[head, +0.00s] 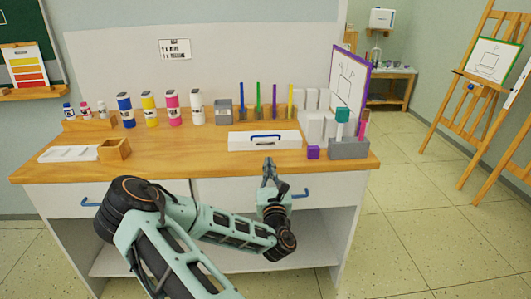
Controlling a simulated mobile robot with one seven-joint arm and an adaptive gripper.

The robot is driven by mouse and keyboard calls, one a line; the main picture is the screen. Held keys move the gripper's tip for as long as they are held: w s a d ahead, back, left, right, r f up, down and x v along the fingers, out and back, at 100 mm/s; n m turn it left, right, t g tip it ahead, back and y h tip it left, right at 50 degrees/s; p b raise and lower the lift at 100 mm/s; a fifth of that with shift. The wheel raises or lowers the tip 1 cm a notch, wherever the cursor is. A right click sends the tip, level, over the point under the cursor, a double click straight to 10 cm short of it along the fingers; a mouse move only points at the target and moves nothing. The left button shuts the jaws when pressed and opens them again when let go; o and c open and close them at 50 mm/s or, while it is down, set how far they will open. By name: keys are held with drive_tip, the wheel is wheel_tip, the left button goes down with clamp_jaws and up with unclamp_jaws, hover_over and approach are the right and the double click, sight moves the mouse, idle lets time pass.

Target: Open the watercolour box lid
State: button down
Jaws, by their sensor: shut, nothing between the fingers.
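The watercolour box appears to be the long white box (240,142) with a blue handle (266,136), near the front of the wooden counter, right of its middle. Its lid looks shut. My gripper (268,161) points up at the counter's front edge, just in front of the box and below the handle in the picture. Its fingers look together and empty. I cannot tell whether the fingertips touch the box or are apart from it.
Paint bottles (172,108) and upright coloured sticks (258,100) stand behind. A small wooden box (115,149) is at the left. The counter (180,150) is clear left of the white box.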

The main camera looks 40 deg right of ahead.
approach(266, 141)
drive_tip(key=w+r, duration=0.1)
drive_tip(key=w+d+r, duration=0.1)
drive_tip(key=w, duration=0.1)
drive_tip(key=w+d+r, duration=0.1)
drive_tip(key=shift+w+d+b, duration=0.15)
drive_tip(key=shift+d+b, duration=0.1)
drive_tip(key=shift+b, duration=0.15)
drive_tip(key=shift+r, duration=0.1)
drive_tip(key=shift+r+p, duration=0.3)
drive_tip(key=shift+p, duration=0.45)
drive_tip(key=shift+g, duration=0.3)
drive_tip(key=shift+w+r+g+y+p, duration=0.15)
drive_tip(key=shift+r+g+y+p, duration=0.2)
drive_tip(key=shift+p, duration=0.7)
